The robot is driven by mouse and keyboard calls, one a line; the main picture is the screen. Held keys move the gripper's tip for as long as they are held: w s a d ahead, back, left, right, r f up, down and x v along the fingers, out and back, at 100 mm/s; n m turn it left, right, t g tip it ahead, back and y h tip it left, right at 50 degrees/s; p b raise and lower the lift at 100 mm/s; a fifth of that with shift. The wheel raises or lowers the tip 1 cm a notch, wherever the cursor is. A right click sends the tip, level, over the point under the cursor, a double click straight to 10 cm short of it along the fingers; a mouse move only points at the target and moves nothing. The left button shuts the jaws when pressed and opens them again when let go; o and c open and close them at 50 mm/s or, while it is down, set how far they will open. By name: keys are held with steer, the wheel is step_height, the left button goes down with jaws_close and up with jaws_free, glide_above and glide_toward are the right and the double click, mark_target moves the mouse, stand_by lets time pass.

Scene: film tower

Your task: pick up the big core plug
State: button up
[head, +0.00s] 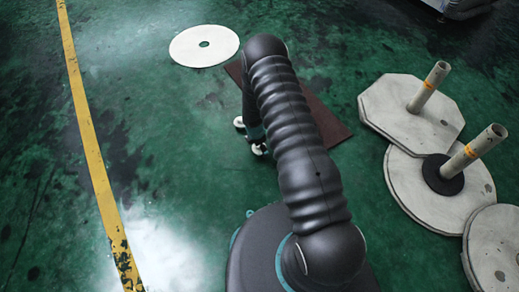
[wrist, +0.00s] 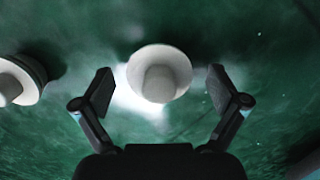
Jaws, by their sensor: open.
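Two pale, flanged plugs show in the wrist view. One plug (wrist: 160,77), with a round flange and a narrower stub facing the camera, lies centred between the fingers of my gripper (wrist: 160,82). The fingers are open on either side of it, with a gap on both sides. The other plug (wrist: 20,82) is left of the left finger and cut by the picture edge, so I cannot compare sizes surely. In the head view two small pale plugs (head: 259,149) (head: 239,122) show beside my arm, which hides most of my gripper.
A brown board (head: 328,122) lies on the green floor, partly behind my arm. Stone-like plates with upright tubes (head: 428,87) (head: 472,151) stand at right. A yellow line (head: 90,140) crosses the clear floor at left.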

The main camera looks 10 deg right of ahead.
steer(key=c, duration=1.2)
steer(key=shift+r, duration=0.1)
steer(key=shift+c, duration=0.2)
